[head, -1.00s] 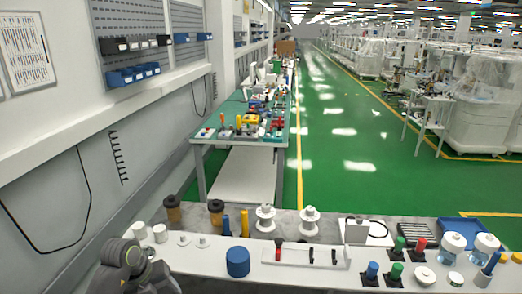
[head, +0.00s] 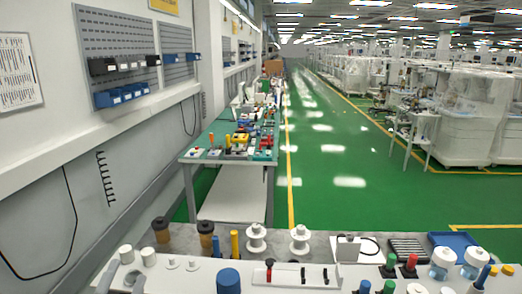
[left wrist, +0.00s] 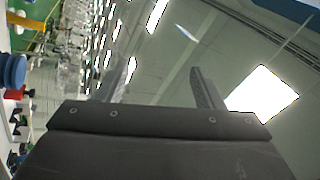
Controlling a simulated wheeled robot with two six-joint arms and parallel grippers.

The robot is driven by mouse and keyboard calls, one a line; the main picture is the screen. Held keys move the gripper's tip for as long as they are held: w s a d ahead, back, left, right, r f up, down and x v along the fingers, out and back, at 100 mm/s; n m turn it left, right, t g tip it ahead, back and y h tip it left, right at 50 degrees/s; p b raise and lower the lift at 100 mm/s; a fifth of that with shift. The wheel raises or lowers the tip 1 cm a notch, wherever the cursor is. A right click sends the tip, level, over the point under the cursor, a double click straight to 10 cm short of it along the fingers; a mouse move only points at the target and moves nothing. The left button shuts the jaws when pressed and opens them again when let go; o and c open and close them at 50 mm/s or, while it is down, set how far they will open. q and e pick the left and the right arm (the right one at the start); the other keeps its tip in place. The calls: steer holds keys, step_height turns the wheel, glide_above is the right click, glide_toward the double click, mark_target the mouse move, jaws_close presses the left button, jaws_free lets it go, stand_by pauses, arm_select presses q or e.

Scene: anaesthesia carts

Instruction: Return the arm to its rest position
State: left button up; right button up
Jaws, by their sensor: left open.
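The rest of the left arm is out of the head view. My right gripper is not in view.
White cylinders (head: 148,257) stand close to my left gripper. A green-topped table (head: 195,150) stands behind, beside clear green floor.

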arm_select(q)
steer(key=s+a+f+n+g+y, duration=0.9)
steer(key=f+n+y, duration=0.1)
steer(key=n, duration=0.3)
steer(key=s+d+f+n+g+h, duration=0.1)
steer(key=s+d+f+g+h, duration=0.2)
steer(key=s+f+g, duration=0.45)
steer(key=s+d+f+n+g+h, duration=0.1)
steer(key=s+d+f+g+h, duration=0.2)
steer(key=s, duration=0.8)
step_height(320, 180, down, 29)
steer(key=b, duration=0.4)
steer(key=s+f+b, duration=0.1)
steer(key=s+f, duration=0.6)
steer(key=f, duration=0.3)
steer(key=s+f+g+h+b, duration=0.1)
steer(key=s+f+b, duration=0.1)
steer(key=s+f, duration=0.5)
step_height(320, 180, down, 3)
steer(key=shift+s+d, duration=0.25)
steer(key=shift+s, duration=0.15)
